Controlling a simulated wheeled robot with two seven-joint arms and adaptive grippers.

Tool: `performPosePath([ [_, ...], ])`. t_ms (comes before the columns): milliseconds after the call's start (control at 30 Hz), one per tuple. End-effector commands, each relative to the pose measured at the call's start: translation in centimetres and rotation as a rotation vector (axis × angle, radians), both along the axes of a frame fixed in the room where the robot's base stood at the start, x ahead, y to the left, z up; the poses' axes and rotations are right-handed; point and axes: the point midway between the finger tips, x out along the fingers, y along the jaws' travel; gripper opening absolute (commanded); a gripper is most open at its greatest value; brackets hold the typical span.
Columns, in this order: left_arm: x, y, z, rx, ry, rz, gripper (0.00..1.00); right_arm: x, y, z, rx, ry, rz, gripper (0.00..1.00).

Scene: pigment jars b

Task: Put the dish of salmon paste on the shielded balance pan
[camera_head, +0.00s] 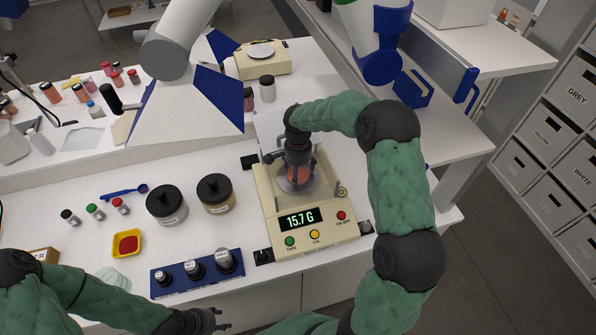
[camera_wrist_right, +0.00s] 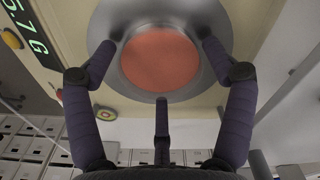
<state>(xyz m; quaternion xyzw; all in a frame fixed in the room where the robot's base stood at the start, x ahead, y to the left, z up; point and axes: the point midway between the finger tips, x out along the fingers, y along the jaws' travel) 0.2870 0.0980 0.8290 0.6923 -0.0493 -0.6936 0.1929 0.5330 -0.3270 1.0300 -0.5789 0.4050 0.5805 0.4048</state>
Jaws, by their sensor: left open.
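The dish of salmon paste (camera_head: 300,181) is at the pan of the cream front balance (camera_head: 269,213), whose display reads 15.7 G. In the right wrist view the round salmon surface (camera_wrist_right: 161,57) lies within the wider grey metal pan (camera_wrist_right: 104,22). My right gripper (camera_head: 298,172) points down over the pan. Its fingers (camera_wrist_right: 162,65) stand around the dish with their tips at its edge, and it appears shut on it. My left gripper (camera_head: 213,319) is open and empty at the bottom, in front of the bench.
A second balance (camera_head: 246,67) stands at the back. Left of the front balance are two dark-lidded jars (camera_head: 167,206), a yellow dish of red paste (camera_head: 127,244) and a blue block with weights (camera_head: 175,278). Shelving boxes (camera_head: 575,97) stand at the far right.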

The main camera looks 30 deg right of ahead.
Motion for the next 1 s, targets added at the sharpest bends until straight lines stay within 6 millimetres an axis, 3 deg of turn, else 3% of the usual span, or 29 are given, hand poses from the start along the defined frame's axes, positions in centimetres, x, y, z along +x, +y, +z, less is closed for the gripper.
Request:
performPosePath([
  [333, 0.0, 0.0, 0.2, 0.000, 0.000, 0.000, 0.46, 0.0, 0.0, 0.2, 0.000, -0.001, 0.000, 0.87],
  [467, 0.0, 0.0, 0.4, 0.000, -0.001, 0.000, 0.46, 0.1, 0.0, 1.2, -0.001, -0.003, -0.001, 0.87],
  [1000, 0.0, 0.0, 0.9, 0.000, 0.000, 0.000, 0.46, 0.1, 0.0, 10.8, 0.000, -0.002, -0.001, 0.87],
])
